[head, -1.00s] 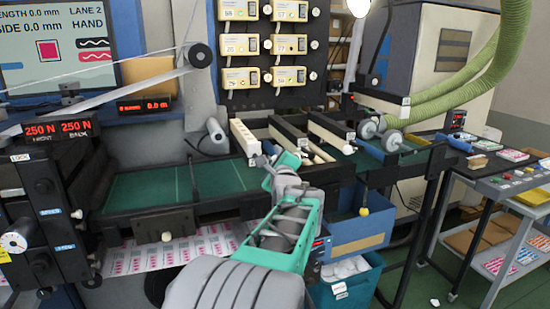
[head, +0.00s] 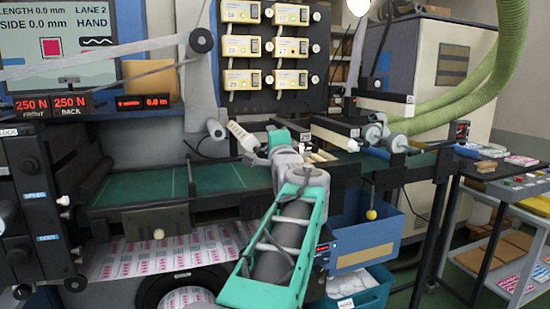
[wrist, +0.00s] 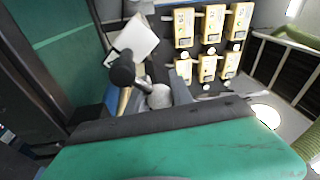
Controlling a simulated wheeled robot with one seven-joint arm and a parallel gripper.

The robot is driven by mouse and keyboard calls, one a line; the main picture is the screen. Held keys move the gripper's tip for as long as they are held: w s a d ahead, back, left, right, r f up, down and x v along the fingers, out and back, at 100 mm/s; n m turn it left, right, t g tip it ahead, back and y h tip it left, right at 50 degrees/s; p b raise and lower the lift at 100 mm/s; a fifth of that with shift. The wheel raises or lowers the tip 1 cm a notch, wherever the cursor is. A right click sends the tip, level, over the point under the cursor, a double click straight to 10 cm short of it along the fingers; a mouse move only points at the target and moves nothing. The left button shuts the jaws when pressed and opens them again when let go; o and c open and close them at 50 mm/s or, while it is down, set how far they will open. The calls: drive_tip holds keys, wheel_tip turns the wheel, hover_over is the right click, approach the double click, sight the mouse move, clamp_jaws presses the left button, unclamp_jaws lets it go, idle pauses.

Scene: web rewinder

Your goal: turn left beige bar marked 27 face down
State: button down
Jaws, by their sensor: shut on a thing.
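The left beige bar (head: 241,136) is held tilted over the green bed, next to the dark slot rails, with a row of small marks along its visible side. The number 27 cannot be read. My gripper (head: 259,158) is shut on the bar's near end, which the fingers partly hide. In the wrist view the bar's pale face (wrist: 134,40) shows at a slant beyond the dark, rounded gripper part (wrist: 122,74). Most of the bar's length is hidden there.
The green bed (head: 220,177) is clear at left. Yellow boxes (head: 241,47) hang on the panel behind.

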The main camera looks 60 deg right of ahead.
sight(256, 149)
drive_tip(key=w+a+n+t+b, duration=0.1)
drive_tip(key=n+b, duration=0.2)
drive_tip(key=n, duration=0.1)
drive_tip(key=w+a+r+n+t+y+b, duration=0.1)
drive_tip(key=n+b, duration=0.2)
drive_tip(key=n, duration=0.1)
drive_tip(key=w+a+n+t+b, duration=0.1)
drive_tip(key=n+b, duration=0.2)
drive_tip(key=n, duration=0.2)
drive_tip(key=shift+w+a+r+y, duration=0.2)
drive_tip(key=shift+r+y, duration=0.1)
drive_tip(key=shift+r, duration=0.1)
drive_tip(key=w+a+f+n+y+b, duration=0.3)
drive_tip(key=f+n+y+b, duration=0.1)
drive_tip(key=n, duration=1.5)
drive_tip(key=shift+w+a+f+t+b, duration=0.25)
drive_tip(key=shift+f+b, duration=0.45)
drive_tip(key=shift+b, duration=0.4)
drive_tip(key=c, duration=1.3)
unclamp_jaws()
drive_tip(key=shift+o, duration=0.8)
